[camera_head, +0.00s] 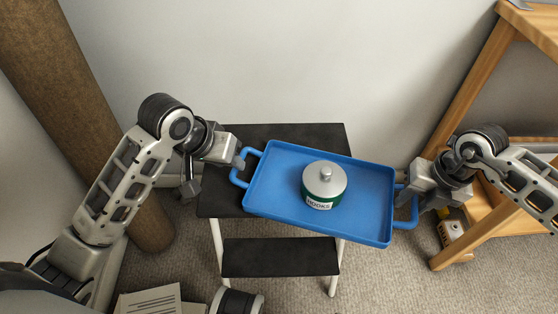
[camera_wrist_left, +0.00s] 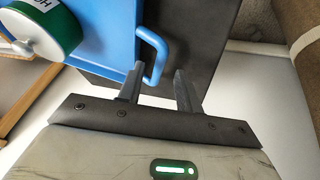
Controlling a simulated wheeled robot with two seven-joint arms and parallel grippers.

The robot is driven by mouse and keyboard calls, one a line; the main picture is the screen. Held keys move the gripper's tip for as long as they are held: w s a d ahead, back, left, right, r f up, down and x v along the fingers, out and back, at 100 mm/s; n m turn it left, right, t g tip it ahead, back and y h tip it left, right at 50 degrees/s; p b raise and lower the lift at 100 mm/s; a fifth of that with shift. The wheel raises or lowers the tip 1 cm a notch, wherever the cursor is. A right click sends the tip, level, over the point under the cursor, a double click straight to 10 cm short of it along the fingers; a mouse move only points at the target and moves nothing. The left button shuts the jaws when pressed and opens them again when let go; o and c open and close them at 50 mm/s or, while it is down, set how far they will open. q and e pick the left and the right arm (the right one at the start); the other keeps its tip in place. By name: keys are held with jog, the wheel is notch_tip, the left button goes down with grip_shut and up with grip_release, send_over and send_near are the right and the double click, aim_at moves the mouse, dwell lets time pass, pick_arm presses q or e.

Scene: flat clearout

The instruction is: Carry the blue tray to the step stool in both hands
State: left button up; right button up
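The blue tray (camera_head: 270,195) lies over the right part of the step stool's black top (camera_head: 224,195) and juts out past its right edge. I cannot tell whether it rests on the stool. A green and white tin (camera_head: 324,186) labelled HOOKS stands upright on the tray. My left gripper (camera_head: 215,172) is open at the tray's left handle (camera_head: 236,178). In the left wrist view, its fingers (camera_wrist_left: 160,88) are spread and empty near the blue handle (camera_wrist_left: 161,55). My right gripper (camera_head: 420,199) is at the right handle (camera_head: 413,216); its fingers partly hide the handle.
A brown column (camera_head: 65,90) stands at the left. A wooden shelf frame (camera_head: 475,85) stands at the right, with a yellow item (camera_head: 452,228) near its foot. A box or paper (camera_head: 150,300) is on the floor in front. The wall is close behind the stool.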

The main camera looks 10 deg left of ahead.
jog(key=shift+r, duration=0.2)
pick_arm(q)
jog(key=v, duration=0.7)
pick_arm(e)
notch_tip(320, 180, up, 11)
jog(key=d, duration=0.2)
jog(key=shift+r, duration=0.2)
jog(key=shift+d, duration=0.1)
